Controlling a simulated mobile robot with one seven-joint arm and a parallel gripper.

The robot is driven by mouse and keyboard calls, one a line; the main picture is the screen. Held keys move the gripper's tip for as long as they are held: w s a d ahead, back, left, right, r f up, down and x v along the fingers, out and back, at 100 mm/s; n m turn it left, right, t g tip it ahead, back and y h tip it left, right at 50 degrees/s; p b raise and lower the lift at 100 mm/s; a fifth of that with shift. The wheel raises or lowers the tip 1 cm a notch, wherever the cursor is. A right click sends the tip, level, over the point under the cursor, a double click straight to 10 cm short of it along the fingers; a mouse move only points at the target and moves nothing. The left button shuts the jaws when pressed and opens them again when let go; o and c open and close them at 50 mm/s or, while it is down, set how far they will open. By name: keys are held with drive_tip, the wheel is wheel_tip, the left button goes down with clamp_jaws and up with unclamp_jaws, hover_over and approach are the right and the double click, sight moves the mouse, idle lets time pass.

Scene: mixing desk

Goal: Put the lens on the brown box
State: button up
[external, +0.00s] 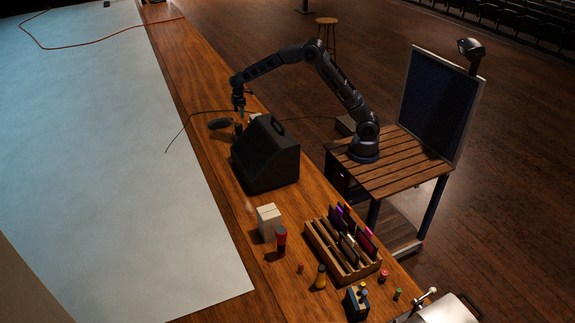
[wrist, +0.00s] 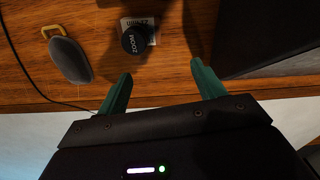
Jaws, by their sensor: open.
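The lens, a short black cylinder (wrist: 133,42) with pale lettering on its top, stands in the wrist view against a white label or small white box (wrist: 152,24). I cannot tell whether it rests on the white piece or beside it. My gripper (wrist: 162,70) is open and empty, with its two green fingers apart and the lens beyond the tips, toward the left one. In the external view my gripper (external: 239,108) points down over the desk, behind the black cabinet. I cannot clearly pick out a brown box in either view.
A dark pouch with a yellow ring (wrist: 68,55) lies left of the lens. The black cabinet (external: 266,155) is close by on the right. A cream box (external: 268,224), a red-topped cylinder (external: 281,240) and a slotted wooden rack (external: 318,246) stand toward the front. A thin cable crosses the desk.

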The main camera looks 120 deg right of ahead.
drive_tip(key=s+a+r+t, duration=0.1)
drive_tip(key=s+a+r, duration=0.3)
drive_tip(key=a+r, duration=0.45)
drive_tip(key=s+a+r, duration=0.3)
drive_tip(key=a+r, duration=0.2)
drive_tip(key=a, duration=0.6)
drive_tip(key=s+a+r+t, duration=0.1)
drive_tip(key=s+a+r, duration=0.4)
drive_tip(key=a, duration=0.5)
drive_tip(key=s+a+r+m+t, duration=0.1)
drive_tip(key=s+a+r, duration=0.3)
drive_tip(key=s+a, duration=0.85)
drive_tip(key=s+a+f, duration=0.2)
drive_tip(key=s+a, duration=0.2)
drive_tip(key=s, duration=0.2)
drive_tip(key=s+a+f+t, duration=0.1)
drive_tip(key=s+a+f, duration=0.1)
drive_tip(key=s, duration=0.5)
drive_tip(key=shift+a+m, duration=0.3)
drive_tip(key=shift+a, duration=0.55)
